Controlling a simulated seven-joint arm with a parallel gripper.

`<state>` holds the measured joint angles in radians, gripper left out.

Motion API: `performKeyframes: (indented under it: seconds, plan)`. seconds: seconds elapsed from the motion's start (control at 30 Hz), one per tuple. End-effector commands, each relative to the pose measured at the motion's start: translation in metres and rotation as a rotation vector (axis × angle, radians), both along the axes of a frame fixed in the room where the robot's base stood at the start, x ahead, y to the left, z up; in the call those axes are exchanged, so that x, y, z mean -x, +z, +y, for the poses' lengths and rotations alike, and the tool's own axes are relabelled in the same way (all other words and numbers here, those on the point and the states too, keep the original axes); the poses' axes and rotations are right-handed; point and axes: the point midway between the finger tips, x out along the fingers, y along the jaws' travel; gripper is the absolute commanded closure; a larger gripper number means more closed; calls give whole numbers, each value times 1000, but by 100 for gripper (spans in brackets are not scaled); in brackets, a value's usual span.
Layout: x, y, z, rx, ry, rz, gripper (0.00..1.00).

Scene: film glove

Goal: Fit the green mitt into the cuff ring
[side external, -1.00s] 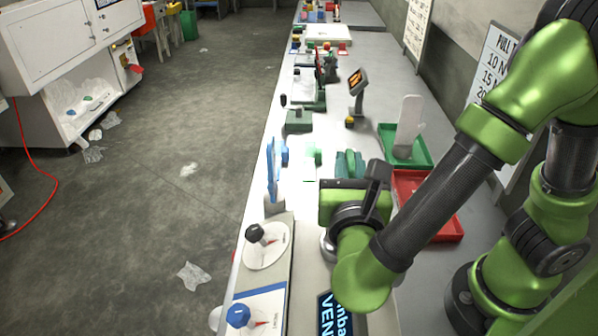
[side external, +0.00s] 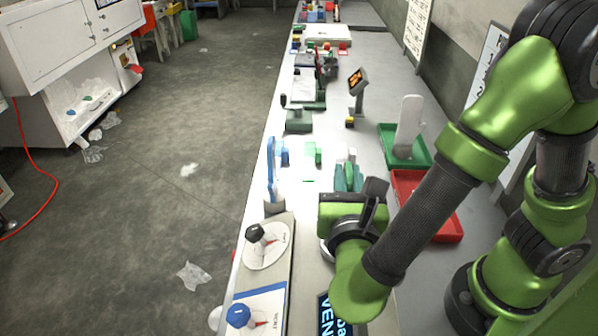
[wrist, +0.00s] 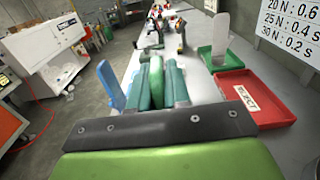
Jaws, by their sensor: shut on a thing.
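My gripper (side external: 347,178) points away from the side camera over the bench, with its two teal fingers around a green piece. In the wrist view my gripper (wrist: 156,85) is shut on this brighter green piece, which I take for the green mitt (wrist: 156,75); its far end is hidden. A blue hand-shaped piece (side external: 271,168) stands upright in a grey base to the left of the gripper; it also shows in the wrist view (wrist: 110,88). I cannot make out the cuff ring for certain in either view.
A red tray (side external: 447,228) marked REJECT lies right of the gripper. A green tray (side external: 421,157) with an upright white paddle (side external: 408,126) stands behind it. Small green (side external: 312,153) and blue (side external: 285,155) pieces stand ahead. A dial panel (side external: 268,243) is at the near left.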

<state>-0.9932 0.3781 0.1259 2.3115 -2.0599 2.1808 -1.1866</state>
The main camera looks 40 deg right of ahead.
Motion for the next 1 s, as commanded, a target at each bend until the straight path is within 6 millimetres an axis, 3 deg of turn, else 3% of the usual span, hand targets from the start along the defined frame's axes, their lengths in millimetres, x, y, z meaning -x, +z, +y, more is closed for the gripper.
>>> performKeyframes:
  seconds: [0.07,0.1,0.3,0.67,1.0]
  plan:
    - [0,-2,0,1,0,1,100]
    - [0,-2,0,1,0,1,80]
    - [0,-2,0,0,0,0,54]
    - [4,-1,6,-1,4,-1,54]
    - [52,-2,53,-1,4,3,54]
